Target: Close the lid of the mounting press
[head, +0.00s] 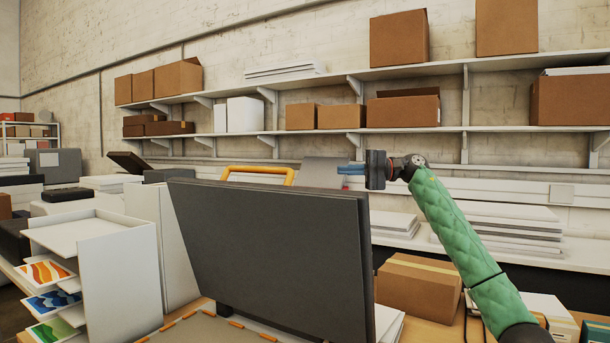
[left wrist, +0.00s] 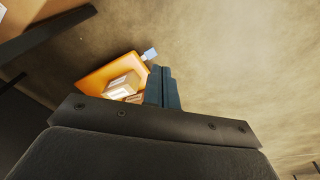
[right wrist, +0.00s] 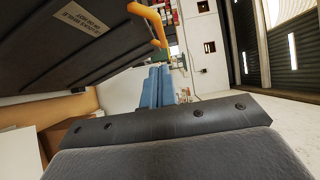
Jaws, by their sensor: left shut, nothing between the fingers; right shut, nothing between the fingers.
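The mounting press lid (head: 275,255) is a dark grey panel standing raised and tilted in the middle of the head view. A yellow handle (head: 258,170) shows behind its top edge. Below it lies the grey bed (head: 205,330) with orange marks along its edge. My right gripper (head: 350,169) is shut and empty, beyond the lid's upper right corner. In the right wrist view, the lid's dark face (right wrist: 60,50) with a label and the yellow handle (right wrist: 148,22) are close to the shut fingers (right wrist: 157,87); contact cannot be told. My left gripper (left wrist: 162,87) is shut and empty, outside the head view.
A white paper rack (head: 110,260) with colourful prints stands left of the lid. A cardboard box (head: 418,283) sits on the bench at right, below my right arm. Wall shelves (head: 420,133) carry boxes behind. The left wrist view shows an orange container (left wrist: 105,75) holding small boxes.

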